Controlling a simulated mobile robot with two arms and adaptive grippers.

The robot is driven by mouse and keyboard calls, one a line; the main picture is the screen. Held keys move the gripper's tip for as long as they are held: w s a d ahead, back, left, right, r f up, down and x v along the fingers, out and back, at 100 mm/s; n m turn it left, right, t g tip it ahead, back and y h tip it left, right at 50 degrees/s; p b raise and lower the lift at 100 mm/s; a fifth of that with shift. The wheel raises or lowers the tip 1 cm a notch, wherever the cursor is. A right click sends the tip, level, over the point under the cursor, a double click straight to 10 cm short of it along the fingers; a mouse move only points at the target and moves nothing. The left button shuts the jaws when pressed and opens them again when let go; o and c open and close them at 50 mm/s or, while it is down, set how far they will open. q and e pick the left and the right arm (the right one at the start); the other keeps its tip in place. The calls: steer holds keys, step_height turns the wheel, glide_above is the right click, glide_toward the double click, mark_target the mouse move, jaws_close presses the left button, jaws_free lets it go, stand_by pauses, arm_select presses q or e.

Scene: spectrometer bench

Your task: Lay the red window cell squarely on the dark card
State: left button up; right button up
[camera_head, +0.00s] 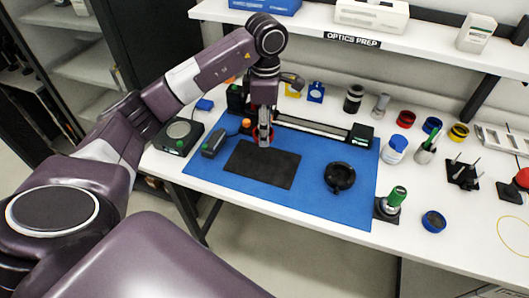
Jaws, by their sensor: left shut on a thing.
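The dark card (262,166) lies flat on the blue mat (320,205), left of the mat's middle. My left gripper (264,139) points down over the card's far edge, with its fingers shut. A bit of red at its fingers is the red window cell (257,130), mostly hidden by the fingers. I cannot tell how the cell is tilted or whether it touches the card. My right gripper is out of view.
A black ring-shaped part (340,178) sits on the mat right of the card. A dark handheld device (214,143) lies left of it. A rail (312,130) runs behind. A green-topped post (395,198) stands at the mat's right edge. The mat's front is clear.

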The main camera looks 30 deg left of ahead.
arm_select(q)
steer(key=p, duration=0.1)
glide_above(265, 162)
step_height(265, 162, down, 5)
steer(key=shift+s+a+f, duration=0.1)
steer(key=shift+f, duration=0.7)
step_height(265, 162, down, 4)
steer(key=shift+p, duration=0.8)
steer(key=shift+f, duration=0.2)
steer(key=o, duration=1.2)
steer(key=shift+c, duration=0.2)
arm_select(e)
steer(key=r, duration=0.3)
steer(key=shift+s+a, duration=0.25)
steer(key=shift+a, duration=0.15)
arm_select(q)
steer(key=shift+r, duration=0.15)
